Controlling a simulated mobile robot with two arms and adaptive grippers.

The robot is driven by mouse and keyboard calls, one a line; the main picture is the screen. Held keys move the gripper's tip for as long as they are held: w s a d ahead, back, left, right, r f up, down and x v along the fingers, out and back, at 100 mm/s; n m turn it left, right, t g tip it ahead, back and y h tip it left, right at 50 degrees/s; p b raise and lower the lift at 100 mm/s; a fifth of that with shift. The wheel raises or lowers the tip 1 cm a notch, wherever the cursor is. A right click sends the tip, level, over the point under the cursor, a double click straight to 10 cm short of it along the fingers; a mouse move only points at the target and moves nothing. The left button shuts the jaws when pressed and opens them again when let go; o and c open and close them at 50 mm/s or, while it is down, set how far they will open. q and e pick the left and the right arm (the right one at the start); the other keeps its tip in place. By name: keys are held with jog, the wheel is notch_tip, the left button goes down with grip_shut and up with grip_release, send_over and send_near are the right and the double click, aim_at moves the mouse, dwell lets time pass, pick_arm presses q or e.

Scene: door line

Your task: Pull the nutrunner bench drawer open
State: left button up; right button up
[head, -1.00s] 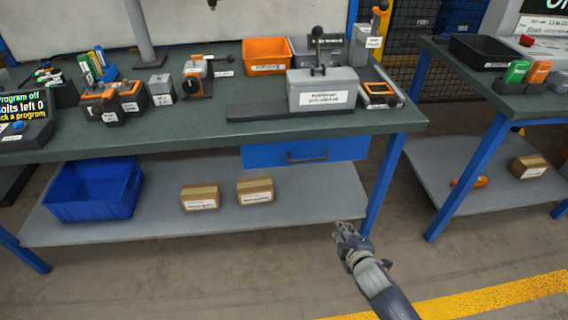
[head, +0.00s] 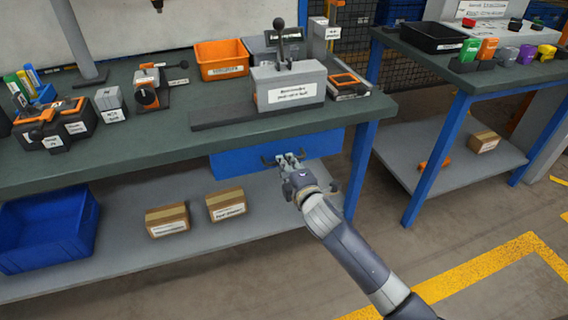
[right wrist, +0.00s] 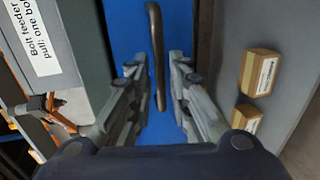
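The blue drawer front (head: 235,163) sits under the right part of the green bench top and looks shut. Its dark bar handle (head: 267,161) is partly hidden behind my right gripper (head: 290,158) in the head view. In the right wrist view the handle (right wrist: 155,45) stands against the blue front (right wrist: 171,20). My right gripper (right wrist: 157,68) is open there, one finger on each side of the handle, with gaps visible between fingers and handle. My left gripper is in neither view.
A grey bolt feeder (head: 288,86) stands on the bench top above the drawer. The lower shelf (head: 195,252) holds two cartons (head: 167,220) and a blue bin (head: 45,230). A blue bench leg (head: 359,170) is right of the drawer. Floor in front is clear.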

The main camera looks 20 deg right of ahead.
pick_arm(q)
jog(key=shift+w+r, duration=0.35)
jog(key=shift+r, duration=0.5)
pick_arm(e)
jog(key=shift+x, duration=1.35)
grip_shut()
